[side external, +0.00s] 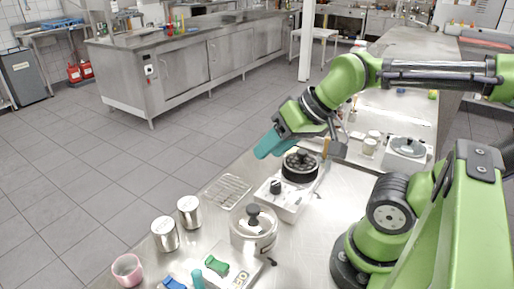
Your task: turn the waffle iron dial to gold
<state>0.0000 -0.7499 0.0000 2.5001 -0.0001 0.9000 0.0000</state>
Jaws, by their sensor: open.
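What looks like the waffle iron (287,204) is a pale, low appliance on the steel counter with a round black, dimpled top (300,165). A black dial (275,187) sits on its near left part. The markings around the dial are too small to read, so I cannot tell its setting. My gripper (297,150) is open, above and close behind the round top, and is not at the dial. No held object shows between its fingers.
A lidded steel pot (253,232) stands just in front of the appliance, with a wire rack (228,191) to its left. Two steel canisters (165,234) (189,212) and a pink cup (127,269) stand front left. Another pale appliance (405,152) stands back right.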

